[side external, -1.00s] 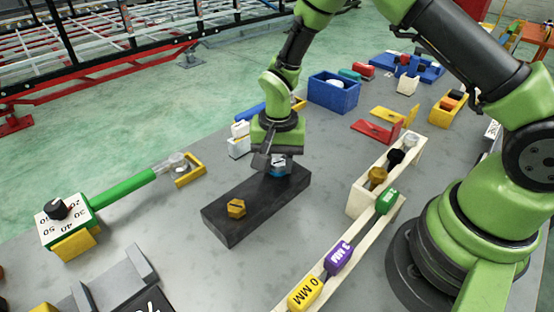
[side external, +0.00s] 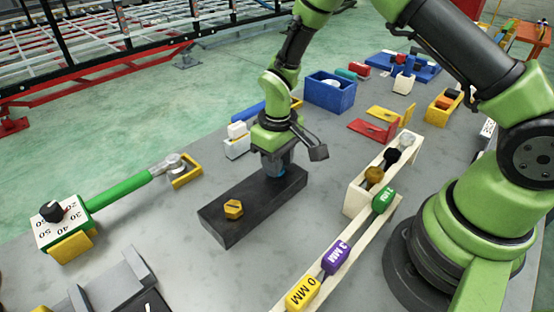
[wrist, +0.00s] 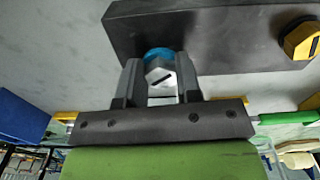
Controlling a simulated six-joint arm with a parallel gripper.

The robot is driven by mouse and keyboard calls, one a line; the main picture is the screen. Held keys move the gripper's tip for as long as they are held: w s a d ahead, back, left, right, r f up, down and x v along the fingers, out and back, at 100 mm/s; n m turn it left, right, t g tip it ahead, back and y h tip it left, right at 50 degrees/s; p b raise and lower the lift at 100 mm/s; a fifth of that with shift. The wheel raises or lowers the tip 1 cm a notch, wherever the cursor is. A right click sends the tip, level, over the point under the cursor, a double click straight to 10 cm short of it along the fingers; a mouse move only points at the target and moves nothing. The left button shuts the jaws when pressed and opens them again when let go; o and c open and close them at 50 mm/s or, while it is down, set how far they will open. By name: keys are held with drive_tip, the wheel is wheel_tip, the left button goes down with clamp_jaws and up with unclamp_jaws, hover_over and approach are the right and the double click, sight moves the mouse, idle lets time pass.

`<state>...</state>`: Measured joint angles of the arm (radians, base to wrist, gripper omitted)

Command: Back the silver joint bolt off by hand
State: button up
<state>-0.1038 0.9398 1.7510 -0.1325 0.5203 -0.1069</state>
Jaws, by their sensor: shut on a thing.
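The silver joint bolt (wrist: 160,74) has a hex head with a dark line across it. It stands on a blue ring (wrist: 158,53) at one end of the black block (side external: 217,224). My gripper (wrist: 161,85) is shut on the bolt head, one finger on each side. In the side view my gripper (side external: 280,170) comes down from above onto that end of the block and hides the bolt. A little blue (side external: 297,174) shows beside the fingers. A gold bolt (side external: 233,209) sits at the block's other end, apart from my gripper.
A wooden rack (side external: 358,201) with several bolts stands right of the block. Marked colored tools (side external: 336,256) lie on a wooden rail in front. A green-handled wrench (side external: 120,190) lies at the left. A blue bin (side external: 330,94) stands behind. Bare grey table surrounds the block.

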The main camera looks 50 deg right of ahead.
drive_tip(key=n, duration=0.5)
drive_tip(key=shift+d+f+n, duration=0.1)
drive_tip(key=shift+d+n, duration=0.05)
drive_tip(key=shift+n, duration=0.15)
drive_tip(key=n, duration=0.5)
drive_tip(key=shift+w+d, duration=0.1)
drive_tip(key=shift+d, duration=0.05)
drive_tip(key=n, duration=0.5)
drive_tip(key=shift+w+n, duration=0.2)
drive_tip(key=shift+n, duration=0.2)
drive_tip(key=shift+w+n, duration=0.15)
drive_tip(key=shift+n, duration=2.05)
drive_tip(key=o, duration=0.9)
